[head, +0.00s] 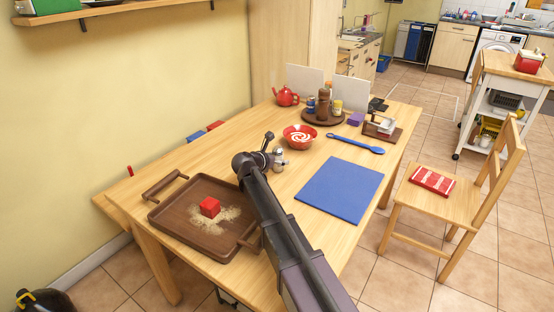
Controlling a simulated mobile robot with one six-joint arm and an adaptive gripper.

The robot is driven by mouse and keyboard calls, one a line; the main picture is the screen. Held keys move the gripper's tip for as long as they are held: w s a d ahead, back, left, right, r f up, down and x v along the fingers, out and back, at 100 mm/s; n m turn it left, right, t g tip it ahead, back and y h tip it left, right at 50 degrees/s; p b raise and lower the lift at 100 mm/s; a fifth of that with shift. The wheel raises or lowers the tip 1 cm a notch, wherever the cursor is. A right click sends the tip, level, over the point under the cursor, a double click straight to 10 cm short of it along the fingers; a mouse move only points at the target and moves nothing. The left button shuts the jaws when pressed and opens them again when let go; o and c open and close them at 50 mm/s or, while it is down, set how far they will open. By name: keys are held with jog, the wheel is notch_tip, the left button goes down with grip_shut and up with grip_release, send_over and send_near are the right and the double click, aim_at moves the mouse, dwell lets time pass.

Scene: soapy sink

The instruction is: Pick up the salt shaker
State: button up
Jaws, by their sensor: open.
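A small greyish-white, shaker-like object (279,161) stands on the wooden table, just right of my arm's end and below the red bowl. It looks like the salt shaker, but it is too small and too close to the arm to be sure. My gripper (274,149) is at the end of the dark arm, right beside or above this object. The gripper is open; its fingers are tiny here and I cannot tell whether they touch the object.
A brown tray (169,219) with a red block (210,207) on spilled grains lies left of my arm. A blue mat (340,187), blue spoon (356,144), red bowl (299,142) and round stand (311,119) with a mill and jars are nearby.

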jog(key=shift+c, duration=0.2)
jog(key=c, duration=1.3)
jog(key=shift+r, duration=0.1)
notch_tip(320, 180, up, 10)
jog(key=p, duration=1)
